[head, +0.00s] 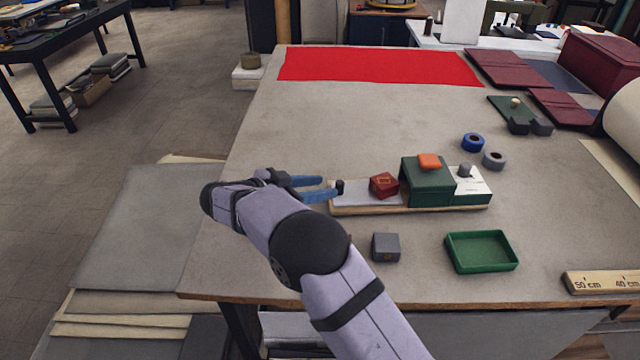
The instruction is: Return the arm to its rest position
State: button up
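My arm reaches up and left from the bottom of the head view. My gripper (318,188) is at the table's left side, with two blue fingers pointing right. The fingers are spread apart, and I see nothing held between them. A small dark cylinder (340,187) stands by the fingertips at the left end of a pale board (365,209); I cannot tell if they touch. On the board are a dark red box (384,185) and a green block (425,184) with an orange piece (429,161) on top.
A grey cube (386,247) and an empty green tray (481,264) sit near the front edge. Blue (473,142) and grey (494,160) rolls lie behind the board. Red cloth (380,66) covers the back. The table's left-middle area is clear.

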jog(key=w+d+r+n+t+y+p, duration=0.25)
jog(key=w+r+n+t+y, duration=0.25)
jog(key=w+r+y, duration=0.35)
jog(key=s+d+f+n+g+y, duration=0.1)
jog(key=s+d+f+g, duration=0.2)
jog(key=s, duration=0.6)
jog(key=s+d+f+n+g+y+p, duration=0.1)
jog(key=s+d+f+n+g, duration=0.1)
jog(key=s, duration=0.8)
jog(key=s+d+f+n+g+y+p, duration=0.1)
jog(key=s+d+f+g, duration=0.3)
jog(key=s, duration=0.5)
jog(key=shift+s+f+n+g+y, duration=0.2)
jog(key=shift+f+n+g+y, duration=0.1)
jog(key=shift+f, duration=0.15)
jog(key=shift+s+f+n+g+y, duration=0.15)
jog(key=shift+f+n+g, duration=0.15)
jog(key=shift+f, duration=0.1)
jog(key=s+d+f+g+h, duration=0.1)
jog(key=s+d+f+g, duration=0.1)
jog(key=s+d, duration=0.4)
jog(key=s+g, duration=0.1)
jog(key=s, duration=0.4)
jog(key=shift+s+d+f+h, duration=0.25)
jog(key=shift+f+h, duration=0.1)
jog(key=shift+h, duration=0.05)
